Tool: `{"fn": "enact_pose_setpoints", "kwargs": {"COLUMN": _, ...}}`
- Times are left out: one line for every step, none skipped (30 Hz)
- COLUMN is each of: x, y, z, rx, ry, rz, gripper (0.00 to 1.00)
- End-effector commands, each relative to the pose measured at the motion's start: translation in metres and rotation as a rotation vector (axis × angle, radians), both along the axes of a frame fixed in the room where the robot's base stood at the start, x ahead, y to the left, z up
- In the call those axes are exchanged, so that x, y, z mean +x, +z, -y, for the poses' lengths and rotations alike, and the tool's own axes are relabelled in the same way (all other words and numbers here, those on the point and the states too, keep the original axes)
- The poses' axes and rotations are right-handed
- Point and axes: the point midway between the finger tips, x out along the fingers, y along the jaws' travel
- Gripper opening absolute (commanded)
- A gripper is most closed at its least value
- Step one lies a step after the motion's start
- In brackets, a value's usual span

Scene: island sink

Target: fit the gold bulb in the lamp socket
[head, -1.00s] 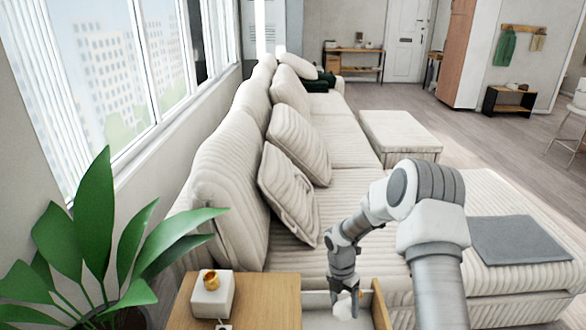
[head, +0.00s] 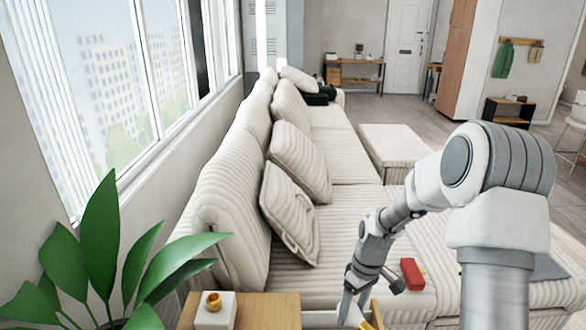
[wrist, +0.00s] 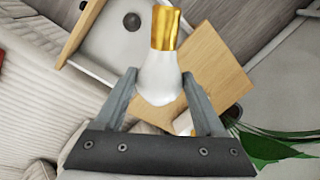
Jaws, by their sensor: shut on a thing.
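The bulb has white glass (wrist: 158,78) and a gold base (wrist: 165,28). In the wrist view my gripper (wrist: 158,88) is shut on the glass, with the gold base pointing away from the palm. In the head view my gripper (head: 352,308) is at the bottom edge, and only a bit of the gold base (head: 366,325) shows there. The lamp is a white block (head: 214,316) with a gold socket (head: 213,299) on top. It stands on the wooden side table (head: 268,308), left of my gripper and apart from the bulb.
In the wrist view an open white drawer (wrist: 102,38) lies beside the wooden top (wrist: 220,68). A leafy plant (head: 100,235) stands left of the lamp. A long sofa (head: 335,222) lies behind the table. A red object (head: 411,274) lies on its seat.

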Motion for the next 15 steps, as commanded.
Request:
{"fn": "enact_pose_setpoints", "kwargs": {"x": -0.003, "y": 0.012, "z": 0.0, "rx": -0.001, "ry": -0.077, "rz": 0.002, "gripper": 0.17}}
{"fn": "enact_pose_setpoints", "kwargs": {"x": -0.005, "y": 0.016, "z": 0.0, "rx": -0.001, "ry": -0.127, "rz": 0.002, "gripper": 0.17}}
{"fn": "enact_pose_setpoints", "kwargs": {"x": -0.007, "y": 0.021, "z": 0.0, "rx": -0.001, "ry": -0.194, "rz": 0.002, "gripper": 0.17}}
{"fn": "enact_pose_setpoints", "kwargs": {"x": -0.008, "y": 0.026, "z": -0.001, "rx": -0.001, "ry": -0.242, "rz": 0.002, "gripper": 0.17}}
{"fn": "enact_pose_setpoints", "kwargs": {"x": -0.01, "y": 0.029, "z": -0.001, "rx": -0.001, "ry": -0.286, "rz": 0.002, "gripper": 0.17}}
{"fn": "enact_pose_setpoints", "kwargs": {"x": -0.011, "y": 0.034, "z": -0.001, "rx": -0.001, "ry": -0.345, "rz": 0.002, "gripper": 0.17}}
{"fn": "enact_pose_setpoints", "kwargs": {"x": -0.013, "y": 0.037, "z": -0.001, "rx": -0.001, "ry": -0.385, "rz": 0.002, "gripper": 0.17}}
{"fn": "enact_pose_setpoints", "kwargs": {"x": -0.014, "y": 0.04, "z": -0.002, "rx": -0.001, "ry": -0.423, "rz": 0.001, "gripper": 0.17}}
{"fn": "enact_pose_setpoints", "kwargs": {"x": -0.015, "y": 0.043, "z": -0.002, "rx": -0.001, "ry": -0.469, "rz": 0.002, "gripper": 0.17}}
{"fn": "enact_pose_setpoints", "kwargs": {"x": -0.016, "y": 0.046, "z": -0.002, "rx": -0.001, "ry": -0.5, "rz": 0.002, "gripper": 0.17}}
{"fn": "enact_pose_setpoints", "kwargs": {"x": -0.017, "y": 0.047, "z": -0.002, "rx": -0.001, "ry": -0.526, "rz": 0.001, "gripper": 0.17}}
{"fn": "enact_pose_setpoints", "kwargs": {"x": -0.018, "y": 0.049, "z": -0.002, "rx": -0.001, "ry": -0.557, "rz": 0.001, "gripper": 0.17}}
{"fn": "enact_pose_setpoints", "kwargs": {"x": -0.019, "y": 0.051, "z": -0.003, "rx": -0.001, "ry": -0.579, "rz": 0.001, "gripper": 0.17}}
{"fn": "enact_pose_setpoints", "kwargs": {"x": -0.019, "y": 0.052, "z": -0.003, "rx": 0.0, "ry": -0.595, "rz": 0.001, "gripper": 0.17}}
{"fn": "enact_pose_setpoints", "kwargs": {"x": -0.02, "y": 0.053, "z": -0.003, "rx": 0.0, "ry": -0.613, "rz": 0.001, "gripper": 0.17}}
